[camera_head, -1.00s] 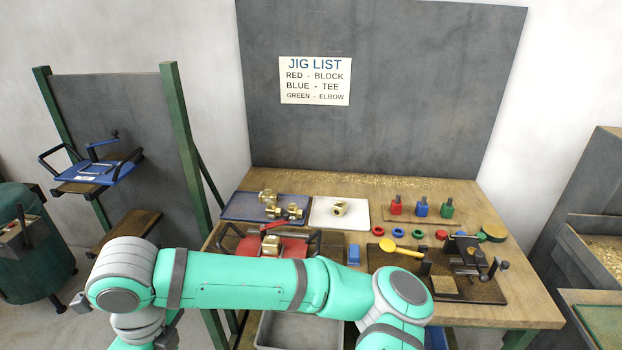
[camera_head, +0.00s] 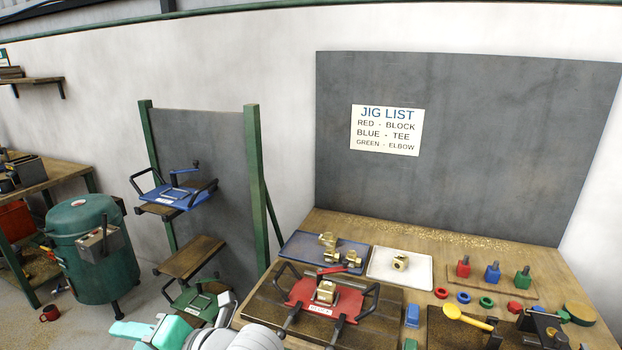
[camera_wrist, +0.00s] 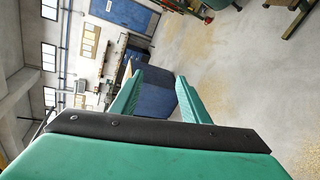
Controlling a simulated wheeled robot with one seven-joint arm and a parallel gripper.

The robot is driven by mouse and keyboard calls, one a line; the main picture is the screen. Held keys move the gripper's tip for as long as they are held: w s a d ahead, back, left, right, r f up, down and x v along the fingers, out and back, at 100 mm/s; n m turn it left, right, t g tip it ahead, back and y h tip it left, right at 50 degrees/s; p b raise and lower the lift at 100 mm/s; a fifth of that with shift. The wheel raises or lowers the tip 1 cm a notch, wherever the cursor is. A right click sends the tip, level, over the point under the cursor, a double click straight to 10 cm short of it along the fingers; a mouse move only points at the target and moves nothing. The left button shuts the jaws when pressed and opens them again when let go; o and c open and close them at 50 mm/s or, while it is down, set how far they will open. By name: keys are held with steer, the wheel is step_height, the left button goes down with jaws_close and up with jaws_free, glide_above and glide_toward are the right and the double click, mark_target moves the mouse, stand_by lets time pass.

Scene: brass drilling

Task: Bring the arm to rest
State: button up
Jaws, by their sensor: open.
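My arm (camera_head: 235,338) shows at the bottom edge of the head view, low in front of the bench's left side. My gripper (camera_wrist: 160,95) shows in the wrist view with its two green fingers apart and nothing between them. It points out into the room, toward a blue box-like object (camera_wrist: 178,95) and a far wall with windows and a blue door.
The workbench (camera_head: 460,245) carries a red jig (camera_head: 330,297) with a brass block (camera_head: 326,291), a blue tray (camera_head: 300,250) of brass fittings and a white tray (camera_head: 420,275) with one fitting. A rack (camera_head: 225,160) holds a blue jig (camera_head: 178,195) and a green jig (camera_head: 195,300). A green drum (camera_head: 85,250) stands left.

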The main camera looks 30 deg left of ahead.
steer(key=w+d+f+m+t+y, duration=0.1)
steer(key=w+d+m+t+y, duration=0.15)
steer(key=w+m+t, duration=0.45)
steer(key=w+d+f+m+t+y, duration=0.1)
steer(key=w+d+m+t, duration=0.25)
steer(key=m, duration=0.65)
steer(key=w+d+f+m+t+h, duration=0.3)
steer(key=d+f+m+t+h, duration=0.5)
steer(key=d+f+m, duration=0.55)
steer(key=s+d+f+m+h, duration=0.4)
steer(key=s+d+f, duration=0.1)
steer(key=d, duration=0.3)
steer(key=s+d+f+m+h, duration=0.3)
steer(key=s+d+f+m, duration=0.15)
steer(key=d, duration=0.35)
steer(key=s+d+f+m+h, duration=0.1)
steer(key=s+d+h, duration=0.2)
steer(key=s+d, duration=0.8)
steer(key=s, duration=0.3)
steer(key=shift+s+f+m, duration=0.3)
steer(key=shift+f+m, duration=0.05)
steer(key=shift+m, duration=0.05)
steer(key=shift+d+g, duration=0.1)
steer(key=shift+g, duration=0.15)
steer(key=shift+c, duration=0.7)
